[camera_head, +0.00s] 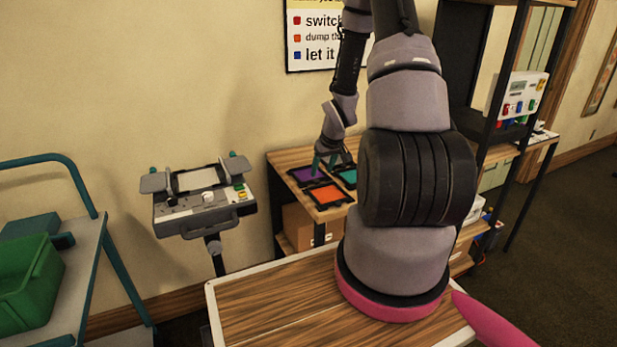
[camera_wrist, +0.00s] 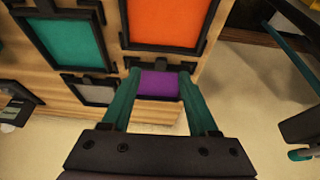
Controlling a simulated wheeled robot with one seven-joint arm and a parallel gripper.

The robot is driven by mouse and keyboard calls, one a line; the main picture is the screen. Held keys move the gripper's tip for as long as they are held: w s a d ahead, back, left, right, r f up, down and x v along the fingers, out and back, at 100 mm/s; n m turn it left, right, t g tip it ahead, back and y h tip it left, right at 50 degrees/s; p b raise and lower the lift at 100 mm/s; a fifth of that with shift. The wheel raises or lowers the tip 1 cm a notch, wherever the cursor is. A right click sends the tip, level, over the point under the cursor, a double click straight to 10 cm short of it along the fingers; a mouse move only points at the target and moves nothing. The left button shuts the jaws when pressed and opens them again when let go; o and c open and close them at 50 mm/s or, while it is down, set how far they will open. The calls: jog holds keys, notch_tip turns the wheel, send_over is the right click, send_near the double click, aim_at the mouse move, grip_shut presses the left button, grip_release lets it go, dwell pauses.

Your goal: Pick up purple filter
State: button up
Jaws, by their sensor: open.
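The purple filter (camera_head: 307,174) is a flat square in a black frame. It lies on the wooden top of a low shelf (camera_head: 290,157), behind the orange filter (camera_head: 328,196). My gripper (camera_head: 326,163) is open and points down at its right side in the head view. In the wrist view the purple filter (camera_wrist: 159,84) shows between the two teal fingers of my gripper (camera_wrist: 160,72). The fingers hide its side edges. I cannot tell whether they touch it. Nothing is held.
A teal filter (camera_head: 348,178) lies right of the purple one. The wrist view also shows a grey-white filter (camera_wrist: 96,93) near the teal one (camera_wrist: 66,42). A console on a stand (camera_head: 205,215) is left of the shelf. A cart with a green bin (camera_head: 28,285) stands far left.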

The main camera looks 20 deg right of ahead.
aim_at(318, 181)
jog(key=shift+x, duration=2.75)
grip_shut()
